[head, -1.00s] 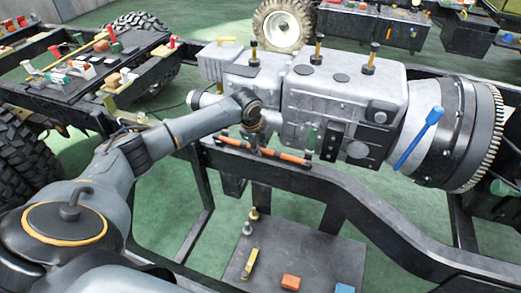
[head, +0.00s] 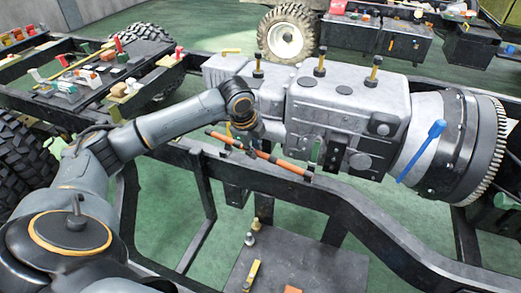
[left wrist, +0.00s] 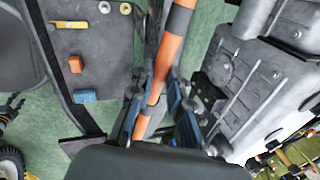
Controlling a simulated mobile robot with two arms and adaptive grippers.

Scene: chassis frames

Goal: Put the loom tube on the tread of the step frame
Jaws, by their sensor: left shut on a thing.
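The loom tube (head: 283,162) is a thin orange tube with dark bands. In the head view it slants down to the right in front of the grey gearbox, over the dark chassis rail. My left gripper (head: 248,143) is shut on it near its middle. In the left wrist view, the tube (left wrist: 172,50) runs between the fingers of my left gripper (left wrist: 157,90). The tread (head: 330,262) of the step frame is a dark grey plate low in the head view, below the rail. It also shows in the left wrist view (left wrist: 105,65). My right gripper is out of view.
The tread carries a yellow piece (head: 252,274), an orange block (left wrist: 75,64), a blue block (left wrist: 85,96) and small fittings at one edge. The gearbox (head: 345,110) stands close behind the tube. A blue tool (head: 421,151) leans at its right. Bare tread shows beside the blocks.

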